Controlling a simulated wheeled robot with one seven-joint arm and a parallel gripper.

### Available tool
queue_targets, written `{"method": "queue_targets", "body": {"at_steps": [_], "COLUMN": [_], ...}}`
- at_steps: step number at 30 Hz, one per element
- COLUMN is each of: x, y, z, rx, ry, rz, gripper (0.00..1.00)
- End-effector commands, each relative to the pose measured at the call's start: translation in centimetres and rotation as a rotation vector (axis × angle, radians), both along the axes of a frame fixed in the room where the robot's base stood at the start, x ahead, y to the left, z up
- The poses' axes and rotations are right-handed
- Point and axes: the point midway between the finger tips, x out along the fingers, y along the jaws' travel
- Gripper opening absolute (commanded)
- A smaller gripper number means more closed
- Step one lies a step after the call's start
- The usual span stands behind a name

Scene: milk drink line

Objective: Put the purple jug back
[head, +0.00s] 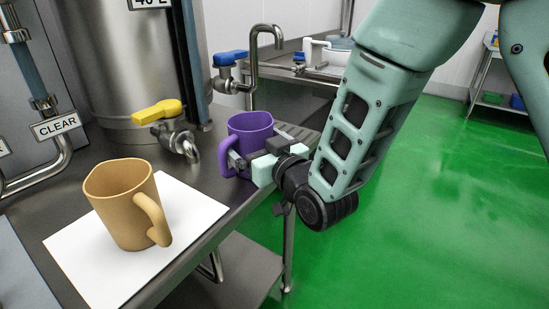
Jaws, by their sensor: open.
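The purple jug (249,133) stands upright on the steel counter, near its right front edge. Its handle faces front left. My gripper (244,160) is open and reaches in from the right at the jug's lower front, close to the handle. One finger shows beside the handle. I cannot tell whether the fingers touch the jug, and part of the jug's lower body is hidden behind the gripper.
A tan jug (126,208) stands on a white mat (86,262) at the front left. A yellow-handled tap (164,112) and a blue-handled tap (230,62) stick out behind. A steel tank stands at the back left. The green floor (430,190) on the right is open.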

Motion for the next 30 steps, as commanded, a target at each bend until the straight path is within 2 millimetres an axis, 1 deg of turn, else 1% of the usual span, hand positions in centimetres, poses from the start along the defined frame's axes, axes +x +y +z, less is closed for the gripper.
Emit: {"method": "queue_targets", "body": {"at_steps": [8, 9, 19, 30], "x": [-4.5, -4.7, -7.1, -7.5], "y": [-2.6, -2.6, -4.0, -4.2], "z": [-0.3, 0.3, 0.6, 0.5], "rx": [-0.001, -0.002, -0.005, -0.002], "ry": [0.0, 0.002, 0.004, 0.004], "rz": [0.001, 0.001, 0.0, -0.002], "gripper": [1.0, 1.0, 1.0, 1.0]}}
